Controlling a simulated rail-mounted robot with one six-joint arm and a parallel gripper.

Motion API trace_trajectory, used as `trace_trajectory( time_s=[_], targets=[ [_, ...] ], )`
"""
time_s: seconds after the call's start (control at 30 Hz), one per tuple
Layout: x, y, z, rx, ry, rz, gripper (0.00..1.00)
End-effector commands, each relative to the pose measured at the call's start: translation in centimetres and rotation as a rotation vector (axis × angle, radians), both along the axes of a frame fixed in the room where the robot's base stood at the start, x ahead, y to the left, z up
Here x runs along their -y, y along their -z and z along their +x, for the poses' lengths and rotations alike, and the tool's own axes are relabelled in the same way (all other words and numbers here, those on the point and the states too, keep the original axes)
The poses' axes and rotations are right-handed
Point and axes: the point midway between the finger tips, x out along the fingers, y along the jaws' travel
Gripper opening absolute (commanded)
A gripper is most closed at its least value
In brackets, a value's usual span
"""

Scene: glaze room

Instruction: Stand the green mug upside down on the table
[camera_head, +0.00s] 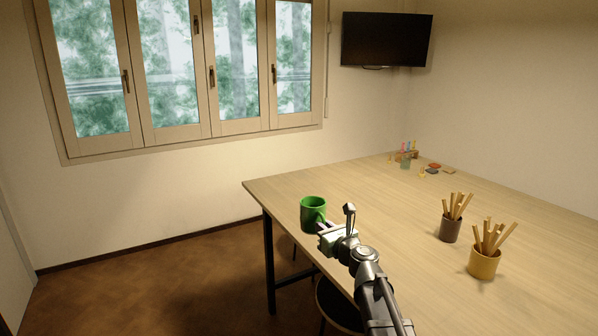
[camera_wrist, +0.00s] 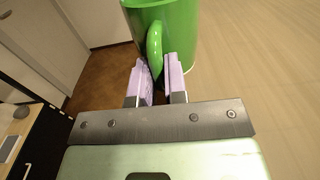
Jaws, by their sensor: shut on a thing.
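The green mug (camera_head: 312,213) is upright at the near left edge of the table (camera_head: 375,205), with its dark open mouth facing up. Its handle points toward my gripper (camera_head: 323,224). In the wrist view the mug (camera_wrist: 178,28) fills the top middle, and its handle (camera_wrist: 154,45) is between my two pale purple finger pads. My gripper is shut on the handle. I cannot tell whether the mug's base touches the tabletop or is slightly above it.
A dark brown cup (camera_head: 450,229) and a yellow cup (camera_head: 484,264), both holding wooden sticks, stand to the right. Small coloured items and a glass jar (camera_head: 405,162) are at the far corner. A stool (camera_head: 338,303) is by the near edge. The table's middle is clear.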

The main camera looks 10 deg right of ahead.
Motion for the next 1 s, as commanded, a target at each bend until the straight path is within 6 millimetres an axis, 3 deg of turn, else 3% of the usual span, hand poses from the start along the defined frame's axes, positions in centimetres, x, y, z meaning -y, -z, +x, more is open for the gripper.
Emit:
trace_trajectory(
  time_s=[0.17,0.3,0.4,0.5,0.63,0.9,1.0],
  targets=[
    [0.1,-2.2,7.3,0.000,-0.053,0.000,0.00],
    [0.1,-4.2,15.2,0.000,-0.123,0.000,0.00],
    [0.1,-5.3,20.0,0.000,-0.168,0.000,0.00],
    [0.1,-5.8,22.8,0.000,-0.199,0.000,0.00],
    [0.0,-5.9,23.9,-0.001,-0.216,0.000,0.00],
    [0.0,-3.6,23.7,-0.001,-0.216,0.000,0.00],
    [0.0,-3.6,23.7,-0.001,-0.216,0.000,0.00]
  ],
)
